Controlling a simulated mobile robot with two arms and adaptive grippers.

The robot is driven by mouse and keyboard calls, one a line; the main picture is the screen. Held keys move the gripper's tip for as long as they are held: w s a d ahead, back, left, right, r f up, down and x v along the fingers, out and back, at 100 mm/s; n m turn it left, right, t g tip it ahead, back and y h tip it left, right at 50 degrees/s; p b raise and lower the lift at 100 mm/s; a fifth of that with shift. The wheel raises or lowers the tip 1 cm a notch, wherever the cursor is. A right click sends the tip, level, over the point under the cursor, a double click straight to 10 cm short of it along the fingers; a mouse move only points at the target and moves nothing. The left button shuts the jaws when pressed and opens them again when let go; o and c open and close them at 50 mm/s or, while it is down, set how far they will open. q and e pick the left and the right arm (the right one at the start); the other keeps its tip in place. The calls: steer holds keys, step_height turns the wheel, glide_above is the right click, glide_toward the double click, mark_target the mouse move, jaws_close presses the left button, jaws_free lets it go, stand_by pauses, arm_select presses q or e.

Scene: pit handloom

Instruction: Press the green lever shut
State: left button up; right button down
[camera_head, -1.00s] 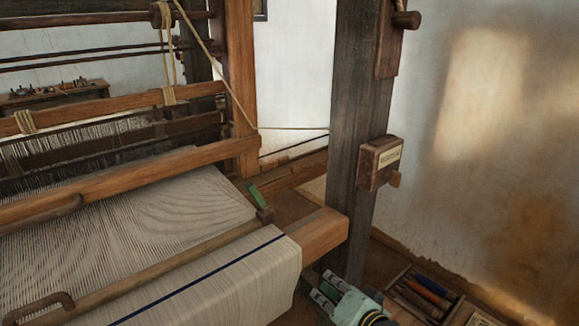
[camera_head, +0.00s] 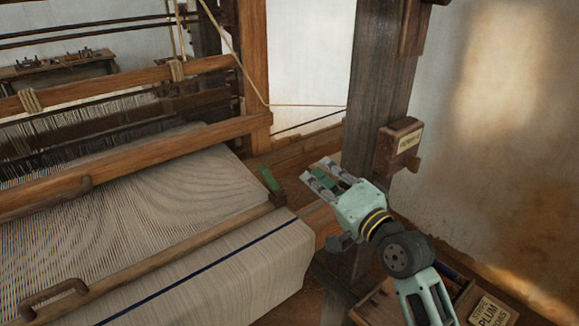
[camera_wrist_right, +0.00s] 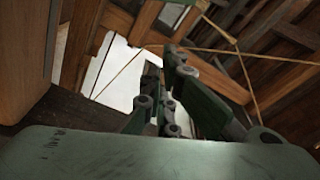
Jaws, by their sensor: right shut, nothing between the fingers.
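The green lever (camera_head: 269,180) stands tilted up at the right end of the wooden bar (camera_head: 160,255) across the woven cloth, on a small dark bracket. My right gripper (camera_head: 314,171) is to the right of the lever, apart from it, with its fingers pointing up and left. It is shut and empty. In the right wrist view its green fingers (camera_wrist_right: 162,62) point up toward a bright gap and wooden beams; I cannot make out the lever there. My left gripper is not in view.
The dark upright post (camera_head: 375,100) with a small labelled wooden box (camera_head: 399,146) stands just behind my right gripper. The cloth (camera_head: 215,275) and loom frame fill the left. An open tray with a label card (camera_head: 489,312) lies low at the right.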

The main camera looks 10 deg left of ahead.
mark_target(270, 181)
steer(key=w+a+f+p, duration=0.1)
steer(key=w+a+p, duration=0.1)
steer(key=a+p, duration=0.2)
steer(key=a, duration=0.3)
steer(key=shift+w+a, duration=0.3)
steer(key=shift+w+f, duration=0.1)
